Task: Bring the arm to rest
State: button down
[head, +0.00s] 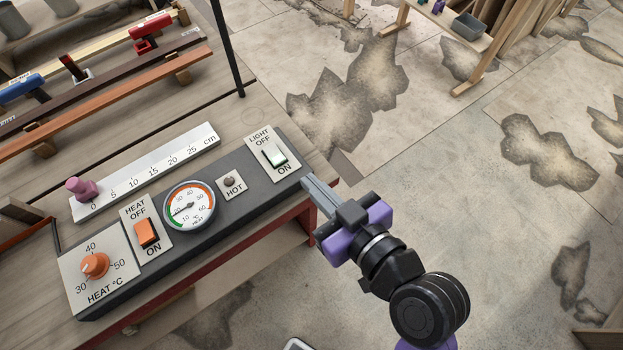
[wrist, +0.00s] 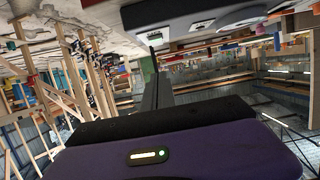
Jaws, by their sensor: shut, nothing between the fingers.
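My gripper (head: 312,188) is shut and empty in the head view, its fingers at the right end of the dark control panel (head: 185,262), close to the light switch (head: 273,152). I cannot tell whether the fingertips touch the panel's edge. My arm reaches in from the lower right. In the wrist view my fingers (wrist: 155,85) point away from the camera, and the panel's underside or edge (wrist: 190,15) shows above them.
The panel carries an orange heat knob (head: 95,264), an orange heat switch (head: 147,232) and a round gauge (head: 189,206). A ruler scale (head: 150,178) with a pink slider (head: 82,188) lies behind. Clamped wooden strips (head: 100,95) stand on the bench.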

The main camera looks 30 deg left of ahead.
dwell(0.4)
jog(key=w+d+r+m+t+h, duration=0.1)
jog(key=w+d+r+m+t, duration=0.2)
jog(key=w+d+m+t, duration=0.2)
jog(key=s+d+f+m+t+h, duration=0.1)
jog(key=d+m+t+h, duration=0.1)
jog(key=d, duration=0.4)
jog(key=s+d+m+t+h, duration=0.2)
jog(key=d+t, duration=0.1)
jog(key=d, duration=0.4)
jog(key=s+d+f+m+h, duration=0.1)
jog(key=s+d+m+h, duration=0.1)
jog(key=s+d+h, duration=0.2)
jog(key=s+d+f+m+h, duration=0.1)
jog(key=s+d+h, duration=0.3)
jog(key=s+d, duration=0.7)
jog(key=s+m, duration=0.1)
jog(key=s, duration=0.4)
jog(key=shift+f+m+g, duration=0.3)
jog(key=shift+f, duration=0.05)
jog(key=shift+a, duration=0.1)
